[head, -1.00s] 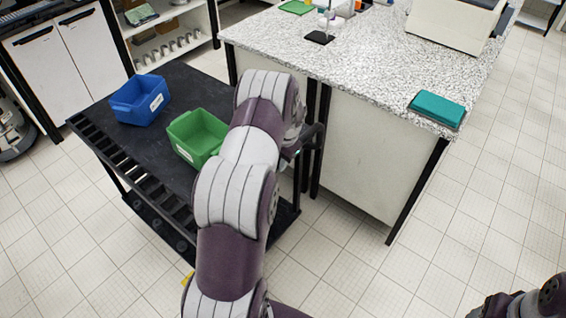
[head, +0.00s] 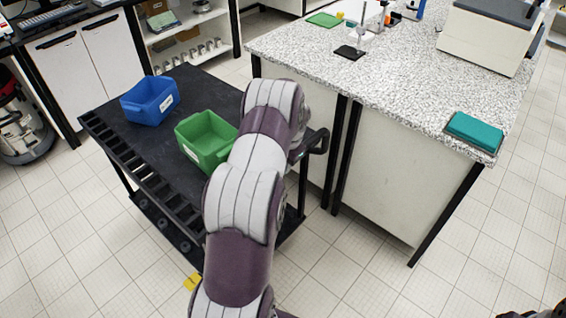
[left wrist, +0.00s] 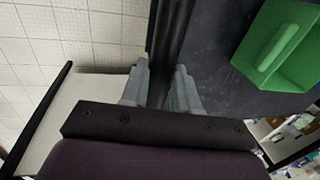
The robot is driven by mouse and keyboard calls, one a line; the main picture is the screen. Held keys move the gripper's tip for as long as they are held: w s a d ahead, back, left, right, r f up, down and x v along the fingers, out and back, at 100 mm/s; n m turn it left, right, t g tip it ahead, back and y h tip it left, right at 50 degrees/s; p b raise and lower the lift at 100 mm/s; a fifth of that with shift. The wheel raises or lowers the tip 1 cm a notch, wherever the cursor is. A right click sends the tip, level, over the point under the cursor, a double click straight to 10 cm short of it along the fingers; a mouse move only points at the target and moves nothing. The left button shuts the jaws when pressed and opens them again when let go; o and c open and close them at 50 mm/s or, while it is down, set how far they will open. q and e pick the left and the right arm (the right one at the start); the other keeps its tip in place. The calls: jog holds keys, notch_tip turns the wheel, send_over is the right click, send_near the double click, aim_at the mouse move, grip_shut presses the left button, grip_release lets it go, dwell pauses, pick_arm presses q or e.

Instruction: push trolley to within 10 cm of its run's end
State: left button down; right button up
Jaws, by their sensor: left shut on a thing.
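The trolley (head: 222,92) is a black flat-topped cart at the left of the head view, with a slotted near edge and a lower shelf. A blue bin (head: 150,101) and a green bin (head: 207,140) stand on its top. The green bin also shows in the left wrist view (left wrist: 285,45). My left gripper (left wrist: 160,68) is shut on the trolley's dark bar (left wrist: 172,30), which runs between its fingers. In the head view my left arm hides part of the trolley's right side.
A speckled bench (head: 400,100) stands right of the trolley, with a teal pad (head: 475,133) on its near corner. White cabinets (head: 75,65) and a shelf unit (head: 190,40) stand behind. A red and black machine (head: 22,120) is at far left. Tiled floor is open in front.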

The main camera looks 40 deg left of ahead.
pick_arm(q)
jog(key=shift+s, duration=0.1)
jog(key=c, duration=1.2)
grip_release()
jog(key=o, duration=0.4)
jog(key=shift+c, duration=0.2)
jog(key=shift+s, duration=0.1)
jog(key=shift+r, duration=0.1)
jog(key=shift+r, duration=0.25)
notch_tip(320, 180, up, 12)
jog(key=d+b, duration=0.2)
jog(key=shift+d, duration=0.25)
